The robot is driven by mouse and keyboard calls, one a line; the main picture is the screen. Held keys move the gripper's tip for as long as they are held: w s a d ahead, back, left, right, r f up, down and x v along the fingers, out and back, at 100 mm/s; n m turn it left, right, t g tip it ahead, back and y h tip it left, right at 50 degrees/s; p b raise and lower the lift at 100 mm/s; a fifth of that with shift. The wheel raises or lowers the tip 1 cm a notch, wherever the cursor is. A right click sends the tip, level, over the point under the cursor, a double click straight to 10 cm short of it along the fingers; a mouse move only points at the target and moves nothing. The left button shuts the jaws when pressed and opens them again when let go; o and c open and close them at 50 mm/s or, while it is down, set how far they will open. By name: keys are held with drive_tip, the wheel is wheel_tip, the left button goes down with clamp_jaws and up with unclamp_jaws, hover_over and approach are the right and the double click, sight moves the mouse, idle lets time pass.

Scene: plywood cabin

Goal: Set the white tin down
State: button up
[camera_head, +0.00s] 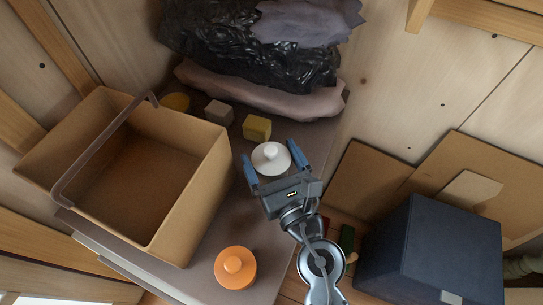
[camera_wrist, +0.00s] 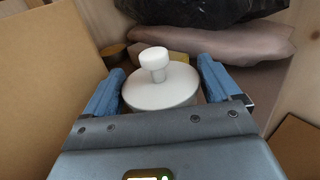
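The white tin (camera_head: 271,159) has a round lid with a knob on top. It sits between the two fingers of my gripper (camera_head: 273,160), near the right edge of the grey table (camera_head: 190,271). In the wrist view the tin (camera_wrist: 160,88) fills the gap between the blue fingers of my gripper (camera_wrist: 160,85), with both fingers against its sides. The tin looks upright. Its lower part is hidden by the lid and gripper, so I cannot tell whether its base touches the table.
A tan open basket (camera_head: 190,215) with a handle stands left on the table. A yellow block (camera_head: 257,128), a grey block (camera_head: 219,112) and a yellow round thing (camera_head: 177,103) lie behind. An orange tin (camera_head: 235,268) stands in front. Dark bags (camera_head: 250,55) fill the back.

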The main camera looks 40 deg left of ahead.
drive_tip(key=shift+o, duration=0.8)
drive_tip(key=shift+r, duration=0.25)
drive_tip(key=b+v, duration=0.1)
drive_tip(key=v, duration=1.1)
drive_tip(key=shift+f, duration=0.1)
